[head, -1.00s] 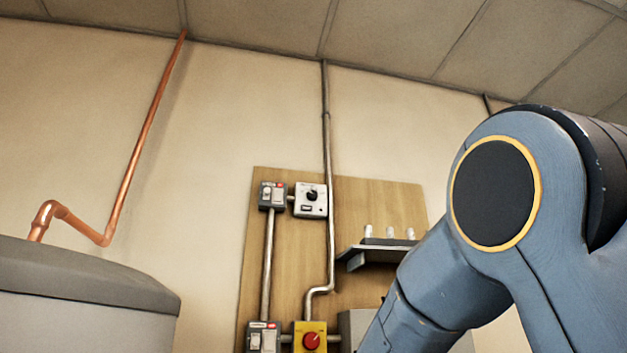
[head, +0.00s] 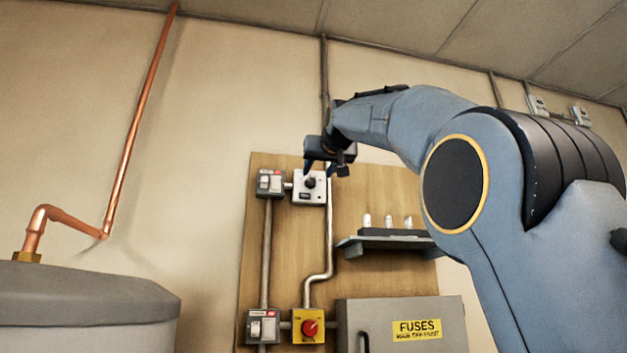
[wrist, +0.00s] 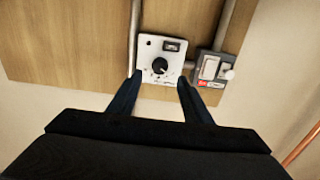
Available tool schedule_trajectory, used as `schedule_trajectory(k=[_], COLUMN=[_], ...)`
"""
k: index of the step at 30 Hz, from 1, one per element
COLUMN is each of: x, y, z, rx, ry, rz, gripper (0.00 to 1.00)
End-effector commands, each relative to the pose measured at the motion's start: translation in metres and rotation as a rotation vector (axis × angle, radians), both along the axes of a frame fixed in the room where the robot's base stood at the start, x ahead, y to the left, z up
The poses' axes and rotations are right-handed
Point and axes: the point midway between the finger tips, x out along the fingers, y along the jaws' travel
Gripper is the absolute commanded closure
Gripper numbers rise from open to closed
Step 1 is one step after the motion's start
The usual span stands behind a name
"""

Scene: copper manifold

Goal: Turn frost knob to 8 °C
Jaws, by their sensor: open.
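The frost knob (head: 309,182) is a small black dial on a white control box (head: 300,196) high on the wooden board. In the wrist view the black knob (wrist: 160,66) sits on the white box (wrist: 149,47), which has a small dark window. A pale mark shows on the knob, but its scale is too small to read. My gripper (head: 322,172) is in front of the box, slightly above and right of the knob in the head view. In the wrist view its two fingers (wrist: 160,82) are apart, one to each side of the knob's lower edge, with nothing between them.
A grey switch box (head: 270,183) is close left of the white box. Metal conduit (head: 330,240) runs down beside it. Below are a shelf (head: 390,243), a red knob on a yellow box (head: 309,328), and a grey fuse box (head: 400,310). A tank (head: 80,290) stands lower left.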

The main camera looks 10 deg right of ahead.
Motion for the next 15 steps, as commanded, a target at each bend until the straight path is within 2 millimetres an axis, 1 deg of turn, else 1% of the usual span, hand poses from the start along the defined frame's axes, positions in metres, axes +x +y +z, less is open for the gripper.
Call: schedule_trajectory(k=[2,5,15], x=[0.001,0.01,0.055], y=[0.0,0.0,0.0], z=[0.006,0.006,0.007], rx=[0.0,0.0,0.0], ry=[-0.008,-0.006,-0.007], rz=[0.0,0.0,0.0], gripper=[0.55,0.55,0.55])
